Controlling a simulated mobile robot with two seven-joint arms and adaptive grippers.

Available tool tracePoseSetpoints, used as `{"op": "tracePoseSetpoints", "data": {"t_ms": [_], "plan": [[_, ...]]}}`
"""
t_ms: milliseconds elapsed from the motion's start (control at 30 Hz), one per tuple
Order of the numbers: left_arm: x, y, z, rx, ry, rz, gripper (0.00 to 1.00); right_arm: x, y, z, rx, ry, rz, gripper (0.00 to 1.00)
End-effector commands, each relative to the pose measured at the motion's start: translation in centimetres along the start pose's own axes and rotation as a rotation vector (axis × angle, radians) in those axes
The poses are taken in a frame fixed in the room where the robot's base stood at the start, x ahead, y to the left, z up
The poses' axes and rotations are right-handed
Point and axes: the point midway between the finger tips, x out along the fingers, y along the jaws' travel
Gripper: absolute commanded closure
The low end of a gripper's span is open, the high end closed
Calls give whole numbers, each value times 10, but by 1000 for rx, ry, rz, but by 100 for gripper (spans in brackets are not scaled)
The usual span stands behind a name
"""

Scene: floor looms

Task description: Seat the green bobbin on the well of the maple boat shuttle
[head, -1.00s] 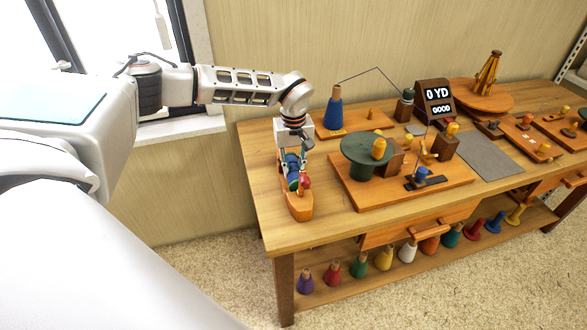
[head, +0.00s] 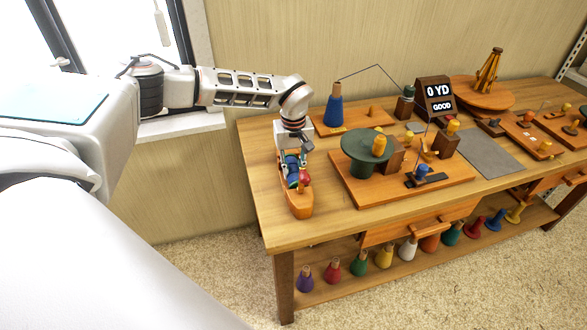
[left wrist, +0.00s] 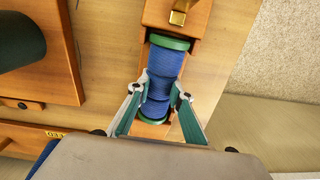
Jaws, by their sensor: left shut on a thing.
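The maple boat shuttle (head: 297,206) lies at the left end of the table, with a red knob near its front. It also shows in the left wrist view (left wrist: 196,20), with a brass fitting on it. The bobbin (left wrist: 165,70) has green flanges and blue winding and lies lengthwise along the shuttle, over its well; it also shows in the head view (head: 292,172). My left gripper (left wrist: 161,92) is shut on its blue middle. I cannot tell whether the bobbin touches the well's floor. My right gripper is not in view.
A winder board (head: 400,190) with a dark green disc (head: 367,146) stands just right of the shuttle. A blue cone (head: 334,110) stands behind. A display (head: 435,100) reads "0 YD GOOD". Several coloured cones line the lower shelf. A grey mat (head: 482,152) is bare.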

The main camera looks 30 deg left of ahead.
Motion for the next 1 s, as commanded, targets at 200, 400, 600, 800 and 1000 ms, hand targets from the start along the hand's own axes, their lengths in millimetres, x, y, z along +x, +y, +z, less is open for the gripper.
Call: {"op": "tracePoseSetpoints", "data": {"t_ms": [200,400,600,800,1000], "plan": [[3,0,0,0,0,0,100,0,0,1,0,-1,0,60],[3,0,0,0,0,0,60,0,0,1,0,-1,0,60],[3,0,0,0,0,1,60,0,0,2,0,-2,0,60],[3,0,0,0,0,0,60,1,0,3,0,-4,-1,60],[3,0,0,0,0,0,60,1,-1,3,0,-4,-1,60]]}}
